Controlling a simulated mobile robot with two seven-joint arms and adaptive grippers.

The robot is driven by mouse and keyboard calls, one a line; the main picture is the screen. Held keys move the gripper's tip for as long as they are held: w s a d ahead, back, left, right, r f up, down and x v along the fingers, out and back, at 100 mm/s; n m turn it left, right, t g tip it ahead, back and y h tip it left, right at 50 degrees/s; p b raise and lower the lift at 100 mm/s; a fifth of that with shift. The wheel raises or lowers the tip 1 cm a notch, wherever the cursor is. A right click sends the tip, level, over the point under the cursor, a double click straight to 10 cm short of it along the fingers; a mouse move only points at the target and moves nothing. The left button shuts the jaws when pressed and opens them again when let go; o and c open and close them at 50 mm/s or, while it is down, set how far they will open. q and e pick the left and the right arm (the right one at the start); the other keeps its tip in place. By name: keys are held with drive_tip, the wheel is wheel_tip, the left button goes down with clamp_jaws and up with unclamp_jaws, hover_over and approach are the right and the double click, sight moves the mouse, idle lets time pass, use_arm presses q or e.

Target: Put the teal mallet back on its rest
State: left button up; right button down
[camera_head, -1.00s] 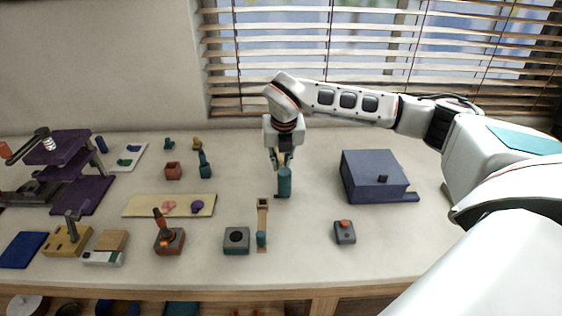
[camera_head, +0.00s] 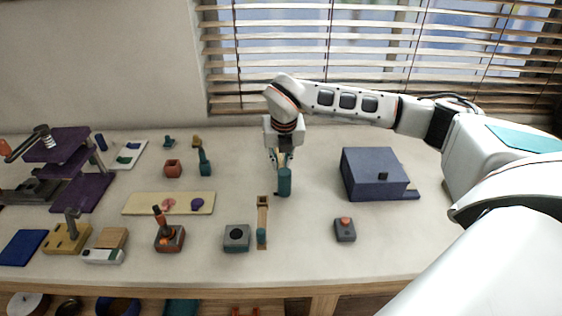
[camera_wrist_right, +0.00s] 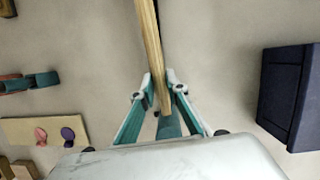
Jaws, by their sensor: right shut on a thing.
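The teal mallet has a teal cylindrical head (camera_head: 284,182) and a pale wooden handle (camera_wrist_right: 150,45). My right gripper (camera_head: 282,158) is shut on the mallet, with the head hanging below the fingers, close to the tabletop; I cannot tell whether it touches. In the right wrist view my right gripper (camera_wrist_right: 160,85) has its fingers on both sides of the handle, and the teal head (camera_wrist_right: 168,126) is partly hidden. A narrow wooden piece (camera_head: 263,216) with a square end and a teal part lies just left of the mallet; I cannot tell whether it is the rest. My left gripper is out of view.
A dark blue box (camera_head: 372,174) stands to the right. A grey button box (camera_head: 344,230) is in front. A purple press (camera_head: 68,165) is far left. The table behind the mallet is clear.

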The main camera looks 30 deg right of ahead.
drive_tip(key=c, duration=1.9)
unclamp_jaws()
drive_tip(key=shift+f, duration=0.1)
drive_tip(key=v, duration=1.2)
